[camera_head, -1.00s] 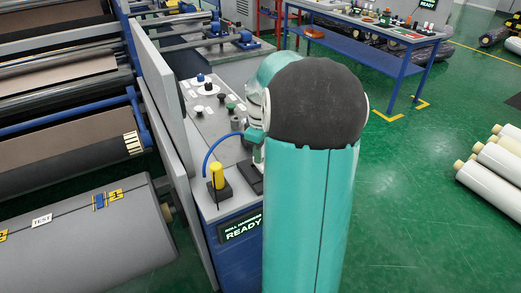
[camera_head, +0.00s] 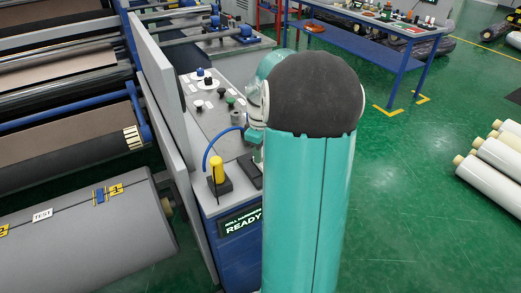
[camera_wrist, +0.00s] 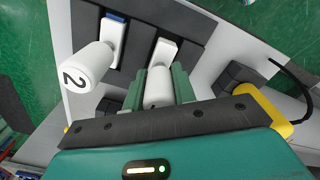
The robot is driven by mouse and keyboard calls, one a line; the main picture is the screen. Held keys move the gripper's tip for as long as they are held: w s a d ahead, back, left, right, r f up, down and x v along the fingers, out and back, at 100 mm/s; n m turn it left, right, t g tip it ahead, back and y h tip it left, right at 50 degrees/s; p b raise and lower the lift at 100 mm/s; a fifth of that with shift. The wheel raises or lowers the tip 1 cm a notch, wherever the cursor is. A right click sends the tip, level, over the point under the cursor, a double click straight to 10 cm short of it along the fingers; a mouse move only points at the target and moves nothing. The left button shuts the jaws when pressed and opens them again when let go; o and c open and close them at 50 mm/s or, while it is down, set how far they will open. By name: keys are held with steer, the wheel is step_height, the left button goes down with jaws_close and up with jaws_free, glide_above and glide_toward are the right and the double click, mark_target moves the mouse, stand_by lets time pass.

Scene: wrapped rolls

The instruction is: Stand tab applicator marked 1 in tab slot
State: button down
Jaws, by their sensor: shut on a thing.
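In the wrist view my gripper (camera_wrist: 156,92) has its green fingers closed around a white applicator body (camera_wrist: 157,86). Its number does not show. A white stem (camera_wrist: 161,52) extends from it over a dark slotted block (camera_wrist: 143,38). I cannot tell whether the stem is seated in a slot. To its left, a white applicator marked 2 (camera_wrist: 92,66) stands at the same block, with a blue tip beyond it. In the head view my arm hides the gripper and most of the block.
A yellow cylinder (camera_head: 217,170) in a black holder, with a blue hose, stands on the console near the block; yellow also shows at right in the wrist view. Console knobs (camera_head: 200,84) stand behind. A grey roll (camera_head: 85,235) lies left of a grey upright panel (camera_head: 165,120).

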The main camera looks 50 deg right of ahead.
steer(key=shift+f, duration=0.35)
steer(key=c, duration=1.1)
jaws_free()
steer(key=shift+o, duration=0.2)
step_height(320, 180, up, 14)
steer(key=shift+f, duration=0.1)
